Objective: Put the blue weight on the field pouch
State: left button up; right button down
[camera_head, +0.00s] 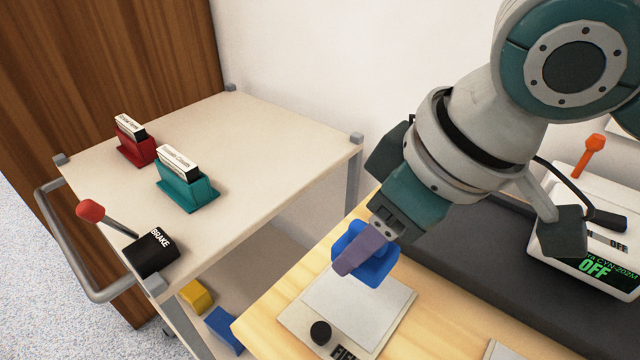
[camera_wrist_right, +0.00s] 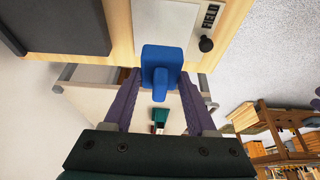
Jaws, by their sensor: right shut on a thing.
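The blue weight (camera_head: 376,268) is held in my right gripper (camera_head: 362,250), whose purple fingers are shut on its upright grip. The weight also shows between the fingers in the right wrist view (camera_wrist_right: 160,62). The field pouch (camera_head: 345,300) is a flat, pale grey-white pad with a dark round knob and a label starting "FIE", lying on the wooden table. The weight overlaps the pouch's far part in the head view; I cannot tell whether they touch. In the right wrist view the pouch (camera_wrist_right: 165,22) shows beyond the weight. My left gripper is not in view.
A beige cart (camera_head: 260,130) stands left, with a red holder (camera_head: 135,150), a teal holder (camera_head: 187,193) and a black brake lever box (camera_head: 151,255). A dark mat (camera_head: 480,260) and a white device reading OFF (camera_head: 590,235) are right of the pouch.

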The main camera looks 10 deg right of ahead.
notch_tip(320, 180, down, 6)
jog(key=shift+f+b, duration=0.15)
jog(key=shift+b, duration=0.8)
jog(key=shift+f, duration=0.1)
jog(key=shift+f, duration=0.15)
jog(key=shift+c, duration=1)
grip_release()
